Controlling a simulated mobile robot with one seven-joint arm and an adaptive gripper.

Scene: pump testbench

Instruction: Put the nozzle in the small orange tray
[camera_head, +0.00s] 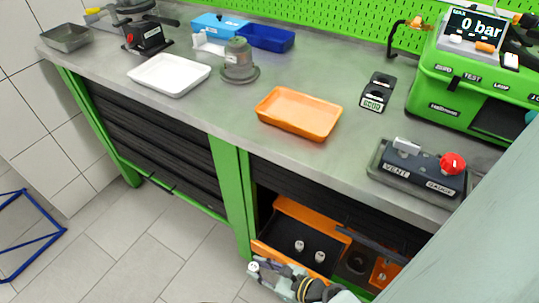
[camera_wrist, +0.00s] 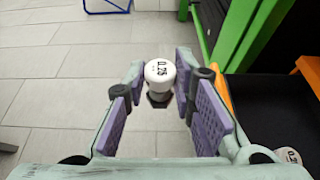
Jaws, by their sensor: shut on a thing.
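The small orange tray (camera_head: 299,113) sits empty on the bench top, near its front edge. My gripper (camera_wrist: 160,82) is shut on a nozzle (camera_wrist: 158,72) with a white round cap bearing black digits; its darker lower part shows between the fingertips. In the head view my gripper (camera_head: 262,269) is low, in front of the open drawer and well below the bench top. The held nozzle shows there as a small white spot (camera_head: 253,266). Two other white-capped nozzles (camera_head: 299,245) (camera_head: 320,256) stand in the drawer. One also shows in the wrist view (camera_wrist: 288,155).
The open orange-edged drawer (camera_head: 262,249) sticks out under the bench. A white tray (camera_head: 169,74), a pump-like part (camera_head: 239,62), a black stand (camera_head: 376,92), a vent/gauge block (camera_head: 418,168) and a green test case (camera_head: 470,85) stand on the bench. Bare bench surrounds the orange tray.

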